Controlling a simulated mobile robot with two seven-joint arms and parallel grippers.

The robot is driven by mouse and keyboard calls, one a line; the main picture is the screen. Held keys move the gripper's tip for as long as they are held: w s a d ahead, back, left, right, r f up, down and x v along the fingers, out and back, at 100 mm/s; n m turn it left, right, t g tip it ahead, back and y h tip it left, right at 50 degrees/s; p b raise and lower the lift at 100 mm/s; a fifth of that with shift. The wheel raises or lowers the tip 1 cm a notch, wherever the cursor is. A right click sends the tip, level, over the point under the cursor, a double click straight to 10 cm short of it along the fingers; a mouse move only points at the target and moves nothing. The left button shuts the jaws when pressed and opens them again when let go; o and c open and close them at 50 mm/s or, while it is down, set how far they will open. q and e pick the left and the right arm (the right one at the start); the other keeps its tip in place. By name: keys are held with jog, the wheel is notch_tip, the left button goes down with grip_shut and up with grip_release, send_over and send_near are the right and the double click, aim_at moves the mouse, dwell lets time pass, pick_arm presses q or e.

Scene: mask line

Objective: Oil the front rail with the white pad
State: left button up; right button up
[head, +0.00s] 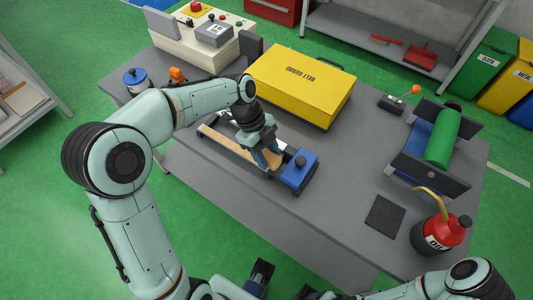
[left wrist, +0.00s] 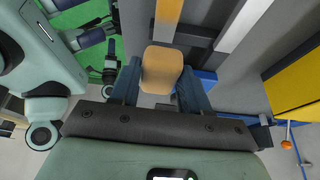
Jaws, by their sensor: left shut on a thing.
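My left gripper (head: 266,157) is shut on a tan, block-shaped pad (left wrist: 162,68); it looks tan rather than white. My fingers stand on both sides of the pad in the left wrist view. The front rail (head: 217,136) is an amber strip along the near side of a dark track. My left gripper is over its right part, beside a blue block (head: 300,170). I cannot tell whether the pad touches the rail. The other rail (left wrist: 243,24) looks pale. My right gripper (left wrist: 82,20) appears open and empty, away from the track.
A yellow case (head: 302,85) stands behind the track. A red oil can (head: 440,236) and a dark square mat (head: 384,216) are at the right front. A green roller (head: 443,138) sits in a stand at the right. The table front is clear.

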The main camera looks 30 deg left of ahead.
aim_at(267, 154)
pick_arm(q)
jog(key=shift+r+p, duration=0.7)
jog(key=shift+r, duration=0.65)
pick_arm(e)
jog(key=shift+w+r, duration=0.3)
jog(key=shift+r, duration=0.65)
pick_arm(q)
jog(key=shift+r+p, duration=1)
jog(key=shift+r, duration=0.55)
jog(key=shift+f, duration=0.1)
pick_arm(e)
jog(key=shift+w+r, duration=0.2)
jog(key=shift+r, duration=0.3)
jog(key=shift+w+r, duration=0.15)
jog(key=shift+r, duration=0.35)
